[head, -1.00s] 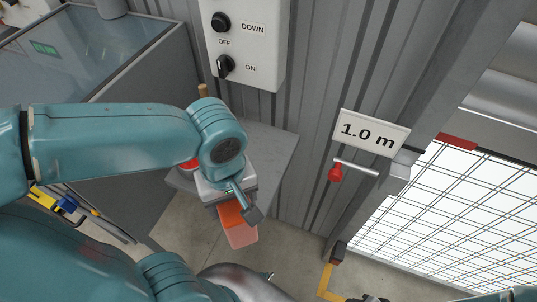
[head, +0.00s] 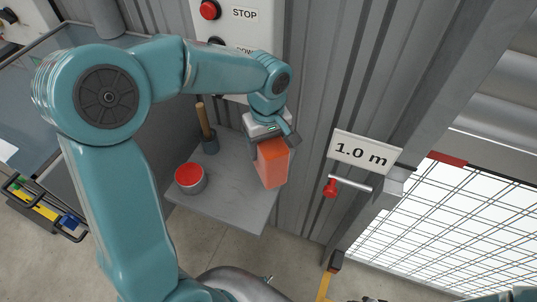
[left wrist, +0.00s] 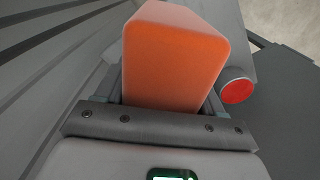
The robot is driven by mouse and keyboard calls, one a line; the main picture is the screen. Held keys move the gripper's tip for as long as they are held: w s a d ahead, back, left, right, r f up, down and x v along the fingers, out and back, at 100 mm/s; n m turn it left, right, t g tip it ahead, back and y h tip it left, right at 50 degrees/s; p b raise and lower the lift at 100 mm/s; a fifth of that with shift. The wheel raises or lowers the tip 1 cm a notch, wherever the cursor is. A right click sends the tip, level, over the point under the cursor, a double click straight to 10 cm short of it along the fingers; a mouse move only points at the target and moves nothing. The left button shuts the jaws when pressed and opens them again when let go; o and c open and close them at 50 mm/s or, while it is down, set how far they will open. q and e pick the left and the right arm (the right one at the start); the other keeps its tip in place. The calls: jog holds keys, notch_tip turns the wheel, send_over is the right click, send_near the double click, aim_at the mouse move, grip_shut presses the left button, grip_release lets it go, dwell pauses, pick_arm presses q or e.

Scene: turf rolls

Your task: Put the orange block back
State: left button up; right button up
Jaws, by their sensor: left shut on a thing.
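The orange block (head: 272,165) is held by my left gripper (head: 269,143) at the right side of a small grey shelf (head: 231,204), close to the corrugated wall. The block looks upright, and I cannot tell whether its bottom touches the shelf. In the left wrist view the block (left wrist: 175,50) sits between the fingers of the left gripper (left wrist: 165,92), which is shut on it. My right gripper is not in view.
A red-topped can (head: 190,178) stands on the shelf's left part. A wooden-handled tool (head: 206,126) stands in a dark holder behind it. A control box (head: 240,20), a 1.0 m sign (head: 365,150) and a red-knobbed lever (head: 331,188) are on the wall. The shelf's front middle is clear.

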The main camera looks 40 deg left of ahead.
pick_arm(q)
notch_tip(320, 180, down, 3)
jog(key=shift+w+a+r, duration=0.1)
notch_tip(320, 180, down, 4)
jog(key=shift+w+r, duration=0.1)
jog(key=shift+r, duration=0.05)
jog(key=shift+w+p, duration=0.2)
jog(key=shift+p, duration=0.2)
jog(key=shift+s+f, duration=0.1)
jog(key=shift+f, duration=0.1)
jog(key=shift+f, duration=0.2)
jog(key=o, duration=1.2)
jog(key=shift+b, duration=0.3)
